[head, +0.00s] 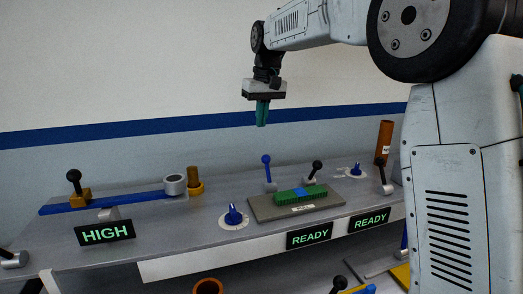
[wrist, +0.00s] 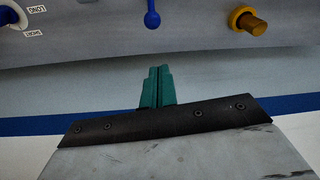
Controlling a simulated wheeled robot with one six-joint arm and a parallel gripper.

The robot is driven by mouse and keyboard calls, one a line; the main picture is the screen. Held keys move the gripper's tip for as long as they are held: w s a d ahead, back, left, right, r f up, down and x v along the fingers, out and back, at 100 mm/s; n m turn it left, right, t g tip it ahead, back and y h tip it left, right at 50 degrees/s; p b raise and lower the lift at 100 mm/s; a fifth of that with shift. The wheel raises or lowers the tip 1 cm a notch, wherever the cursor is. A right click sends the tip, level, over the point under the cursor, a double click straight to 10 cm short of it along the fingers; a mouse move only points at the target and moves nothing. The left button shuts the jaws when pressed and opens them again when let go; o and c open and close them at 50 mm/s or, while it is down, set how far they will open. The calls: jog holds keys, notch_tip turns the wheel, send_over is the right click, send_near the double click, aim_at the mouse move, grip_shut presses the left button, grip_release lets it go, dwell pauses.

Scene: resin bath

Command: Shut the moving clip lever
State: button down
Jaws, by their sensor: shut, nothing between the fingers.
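My gripper (head: 262,123) has its teal fingers together and empty, pointing down in the air above the bench. In the wrist view its fingers (wrist: 158,70) touch nothing. A black-knobbed lever (head: 316,166) stands tilted at the back right of a grey plate (head: 262,210) that bears a green block (head: 300,196) with a blue patch. A blue-knobbed lever (head: 267,162) stands upright at the plate's back; a blue knob also shows in the wrist view (wrist: 152,19). I cannot tell which lever is the moving clip's. The fingers are apart from both, above them in the head view.
A blue bar (head: 115,203) with a black-knobbed handle (head: 74,176) lies at left beside a grey ring (head: 174,184) and a brass post (head: 194,180). A blue dial (head: 233,216) sits mid-bench. An orange-brown tube (head: 384,143) stands at right. Signs read HIGH (head: 105,233) and READY (head: 310,236).

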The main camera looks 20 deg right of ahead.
aim_at(268, 171)
jog(key=shift+w+a+f, duration=0.15)
jog(key=shift+w, duration=0.8)
jog(key=shift+f, duration=0.1)
jog(key=f, duration=0.3)
jog(key=w+f, duration=0.1)
jog(key=f, duration=0.6)
jog(key=shift+w+a, duration=0.15)
jog(key=shift+a, duration=0.15)
jog(key=s, duration=0.2)
jog(key=s+r, duration=0.1)
jog(key=shift+s+d, duration=0.35)
jog(key=shift+s, duration=0.05)
